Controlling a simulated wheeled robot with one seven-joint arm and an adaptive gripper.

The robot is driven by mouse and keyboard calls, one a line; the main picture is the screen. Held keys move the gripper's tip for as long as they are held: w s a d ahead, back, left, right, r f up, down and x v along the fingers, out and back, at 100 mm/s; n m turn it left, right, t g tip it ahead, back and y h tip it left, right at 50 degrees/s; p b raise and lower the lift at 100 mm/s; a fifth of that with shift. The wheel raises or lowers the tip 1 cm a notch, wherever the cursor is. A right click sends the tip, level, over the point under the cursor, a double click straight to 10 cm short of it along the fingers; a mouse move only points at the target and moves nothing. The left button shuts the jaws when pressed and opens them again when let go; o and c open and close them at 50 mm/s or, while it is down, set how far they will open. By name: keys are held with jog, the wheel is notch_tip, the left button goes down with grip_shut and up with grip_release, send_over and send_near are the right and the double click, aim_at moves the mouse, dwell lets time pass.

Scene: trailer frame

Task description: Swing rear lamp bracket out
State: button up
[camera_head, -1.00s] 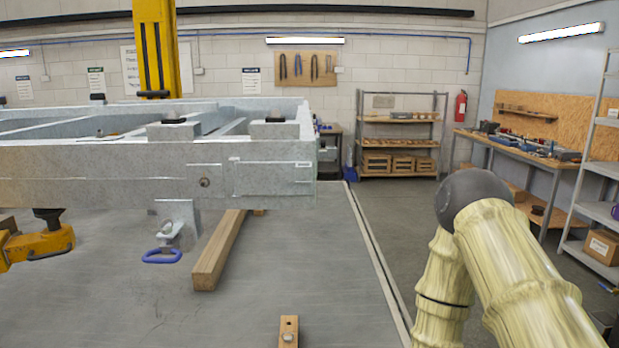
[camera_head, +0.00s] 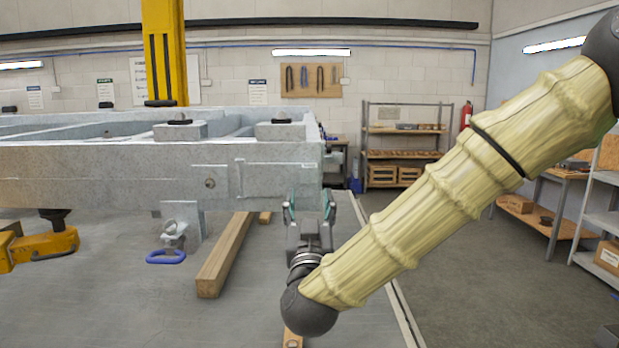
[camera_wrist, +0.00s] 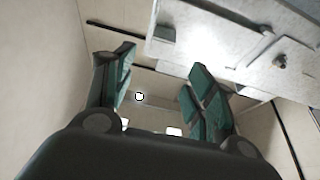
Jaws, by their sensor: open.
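The rear lamp bracket looks to be the flat grey plate (camera_head: 276,177) lying against the near side of the galvanised trailer frame (camera_head: 100,172), close to its right end. A hinge-like upright strip (camera_head: 239,178) stands at the plate's left edge. My gripper (camera_head: 309,203) is open and empty, fingers pointing up, at the frame's lower right corner. I cannot tell whether it touches the plate. In the wrist view the open fingers (camera_wrist: 160,88) have nothing between them, and the grey metal of the frame (camera_wrist: 225,45) passes above and to the right.
A wooden beam (camera_head: 226,255) lies on the grey bench top (camera_head: 120,310) left of my gripper. A clamp with a blue handle (camera_head: 166,257) hangs below the frame, and a yellow stand (camera_head: 45,248) is at far left. Open floor (camera_head: 455,265) lies to the right.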

aim_at(309, 174)
jog(key=p+x, duration=0.4)
jog(key=x, duration=0.6)
jog(key=shift+w+r, duration=0.2)
jog(key=shift+w, duration=0.1)
grip_shut()
